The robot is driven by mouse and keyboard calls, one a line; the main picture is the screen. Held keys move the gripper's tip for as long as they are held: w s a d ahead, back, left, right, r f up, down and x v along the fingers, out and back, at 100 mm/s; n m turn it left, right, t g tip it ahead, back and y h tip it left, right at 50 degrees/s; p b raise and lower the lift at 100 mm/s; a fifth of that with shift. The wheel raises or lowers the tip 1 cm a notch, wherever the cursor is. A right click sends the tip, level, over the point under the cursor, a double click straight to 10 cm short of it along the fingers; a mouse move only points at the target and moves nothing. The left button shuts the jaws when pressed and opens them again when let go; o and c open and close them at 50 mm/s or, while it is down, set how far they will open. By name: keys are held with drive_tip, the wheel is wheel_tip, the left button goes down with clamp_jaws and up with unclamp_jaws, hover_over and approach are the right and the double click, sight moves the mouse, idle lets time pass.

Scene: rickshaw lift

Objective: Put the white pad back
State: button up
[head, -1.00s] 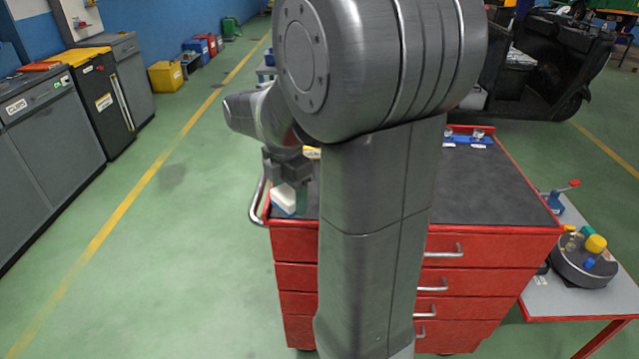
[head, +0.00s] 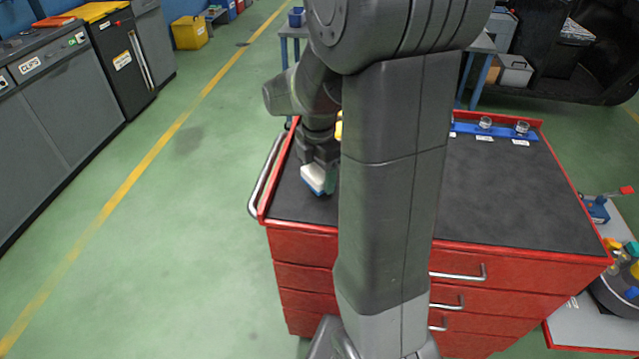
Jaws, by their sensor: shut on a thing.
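The white pad (head: 316,176) has a blue lower edge and is held in my gripper (head: 319,165), at the left end of the red tool cabinet's dark top (head: 520,200). My gripper points down and is shut on the pad. The pad is over or on the cabinet top near its left front corner; I cannot tell whether it touches the surface. My own arm hides the middle of the cabinet top and part of what lies behind the gripper.
A blue rack (head: 500,132) with small clear jars and white labels stands along the cabinet's back edge. A yellow thing (head: 339,131) shows partly behind my arm. A side table (head: 580,325) with a round dark device is at right. Open green floor lies left.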

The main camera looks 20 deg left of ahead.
sight(319, 171)
drive_tip(key=shift+f, duration=1.75)
drive_tip(key=shift+f, duration=0.1)
drive_tip(key=shift+f, duration=0.15)
drive_tip(key=o, duration=1)
drive_tip(key=shift+o, duration=0.2)
wheel_tip(319, 171, up, 13)
drive_tip(key=shift+f, duration=0.2)
drive_tip(key=shift+f, duration=0.1)
